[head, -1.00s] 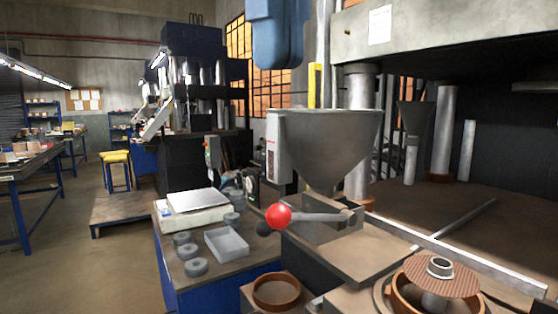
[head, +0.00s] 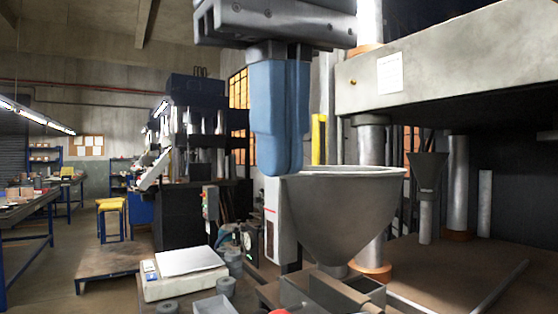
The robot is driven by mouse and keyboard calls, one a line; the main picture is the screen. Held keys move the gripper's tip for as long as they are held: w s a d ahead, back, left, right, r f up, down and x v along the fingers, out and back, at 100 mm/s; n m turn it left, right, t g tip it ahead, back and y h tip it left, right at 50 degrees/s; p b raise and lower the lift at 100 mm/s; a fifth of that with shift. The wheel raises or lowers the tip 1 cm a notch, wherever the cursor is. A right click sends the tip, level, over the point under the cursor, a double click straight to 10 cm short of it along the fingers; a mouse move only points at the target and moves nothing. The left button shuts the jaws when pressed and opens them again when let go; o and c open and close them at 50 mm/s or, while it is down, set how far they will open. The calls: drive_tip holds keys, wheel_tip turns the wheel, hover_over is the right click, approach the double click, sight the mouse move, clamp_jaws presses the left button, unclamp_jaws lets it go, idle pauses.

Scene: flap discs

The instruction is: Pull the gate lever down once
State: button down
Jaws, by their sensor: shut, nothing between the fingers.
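The gate lever shows only as a sliver of its red ball knob (head: 279,311) at the bottom edge of the head view. The rest of the lever is cut off or too little seen to tell its angle. The grey funnel-shaped hopper (head: 345,215) stands above it. My gripper (head: 283,172) hangs from the top of the view, pointing down, with its blue fingers together and nothing between them. In the picture it is above the red knob and overlaps the hopper's left rim, clear of the knob.
A white scale (head: 183,272) sits lower left, with grey discs (head: 226,286) and a light tray (head: 216,305) near it. A white box-shaped unit (head: 271,235) stands left of the hopper. A large press beam (head: 440,75) and columns fill the right.

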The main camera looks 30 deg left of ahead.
drive_tip(key=f, duration=0.4)
drive_tip(key=w+f, duration=0.1)
drive_tip(key=f, duration=0.2)
drive_tip(key=w+a+f, duration=0.1)
drive_tip(key=f, duration=0.3)
drive_tip(key=shift+f+p, duration=0.35)
